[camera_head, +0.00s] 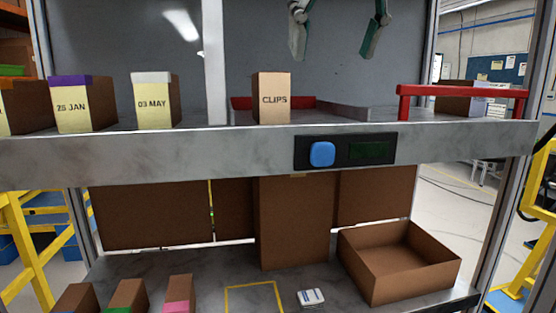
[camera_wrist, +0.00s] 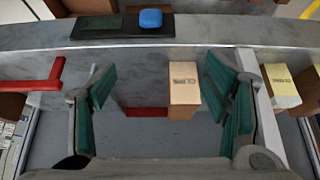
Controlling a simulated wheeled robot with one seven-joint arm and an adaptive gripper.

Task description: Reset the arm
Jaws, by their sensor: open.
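My gripper (camera_head: 338,35) hangs at the top of the head view, above and behind the upper shelf. Its two green-padded fingers are spread wide apart with nothing between them in that view. In the wrist view my gripper (camera_wrist: 166,95) is also open. The CLIPS box (camera_head: 271,98) stands upright on the upper shelf, left of and below my gripper in the head view. The CLIPS box (camera_wrist: 184,90) shows between the fingers in the wrist view, but apart from them, farther below.
The upper shelf (camera_head: 220,150) carries a blue button (camera_head: 322,154) beside a dark display and a red rail (camera_head: 462,91) at right. Dated boxes (camera_head: 156,100) stand at left. Below are an open brown carton (camera_head: 397,283), a white item (camera_head: 311,297) and a yellow square outline (camera_head: 253,286).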

